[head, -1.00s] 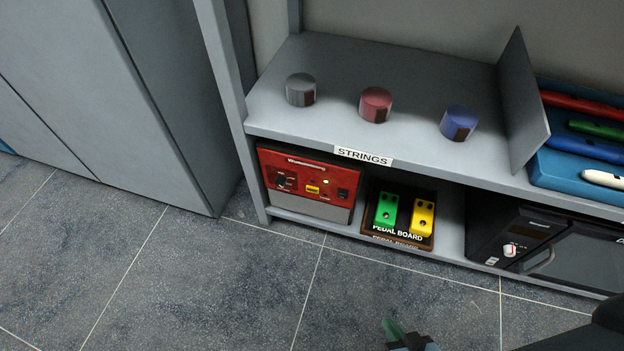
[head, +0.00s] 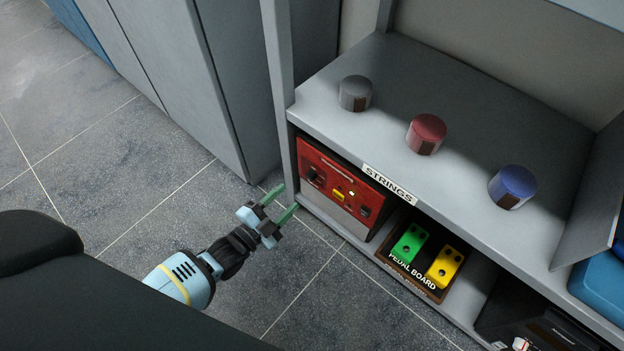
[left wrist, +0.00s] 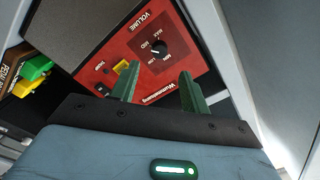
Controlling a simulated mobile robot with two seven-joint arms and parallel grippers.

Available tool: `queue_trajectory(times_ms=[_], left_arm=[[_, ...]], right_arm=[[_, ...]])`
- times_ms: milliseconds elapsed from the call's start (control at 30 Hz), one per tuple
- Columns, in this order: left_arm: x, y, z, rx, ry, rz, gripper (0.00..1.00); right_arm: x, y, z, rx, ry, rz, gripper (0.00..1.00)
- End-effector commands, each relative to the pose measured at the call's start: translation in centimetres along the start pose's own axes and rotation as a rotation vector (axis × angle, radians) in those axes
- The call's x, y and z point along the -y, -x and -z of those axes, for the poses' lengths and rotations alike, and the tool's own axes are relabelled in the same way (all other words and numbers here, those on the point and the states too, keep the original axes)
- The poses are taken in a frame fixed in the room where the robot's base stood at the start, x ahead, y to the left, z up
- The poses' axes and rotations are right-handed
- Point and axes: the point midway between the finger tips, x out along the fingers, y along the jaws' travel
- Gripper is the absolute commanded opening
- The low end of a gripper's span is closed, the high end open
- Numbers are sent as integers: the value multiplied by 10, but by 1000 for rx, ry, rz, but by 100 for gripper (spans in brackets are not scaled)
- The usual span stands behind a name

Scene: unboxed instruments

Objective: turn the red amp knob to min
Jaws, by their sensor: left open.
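The red amp (head: 335,185) stands on the lower shelf at its left end, below the STRINGS label. Its round black knob (head: 313,177) is at the left of the red front. In the left wrist view the amp face (left wrist: 185,68) appears turned over, with the knob (left wrist: 157,47) among the MAX, MID, LOW and MIN marks; its exact pointing is too small to tell. My left gripper (head: 281,202) is open and empty, in front of the amp's left end. Its green fingers (left wrist: 157,80) reach toward the amp face, apart from the knob. My right gripper is not in view.
A grey shelf post (head: 280,90) and cabinet (head: 215,90) stand left of the amp. The pedal board (head: 405,272) with green and yellow pedals is to its right. Grey, red (head: 427,134) and blue canisters stand on the shelf above. The floor in front is clear.

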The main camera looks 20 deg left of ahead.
Motion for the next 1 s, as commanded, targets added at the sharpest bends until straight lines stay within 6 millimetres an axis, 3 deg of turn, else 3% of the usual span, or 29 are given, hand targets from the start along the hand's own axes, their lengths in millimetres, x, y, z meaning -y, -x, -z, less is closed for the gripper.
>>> queue_trajectory(times_ms=[167, 600, 1000], left_arm=[[-1, -11, 0, 0, 1, 0, 46], [-2, -69, -1, 1, 3, -1, 46], [0, -78, 0, 2, 2, -2, 46]], right_arm=[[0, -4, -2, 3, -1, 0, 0], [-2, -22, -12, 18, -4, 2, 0], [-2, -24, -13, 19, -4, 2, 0]])
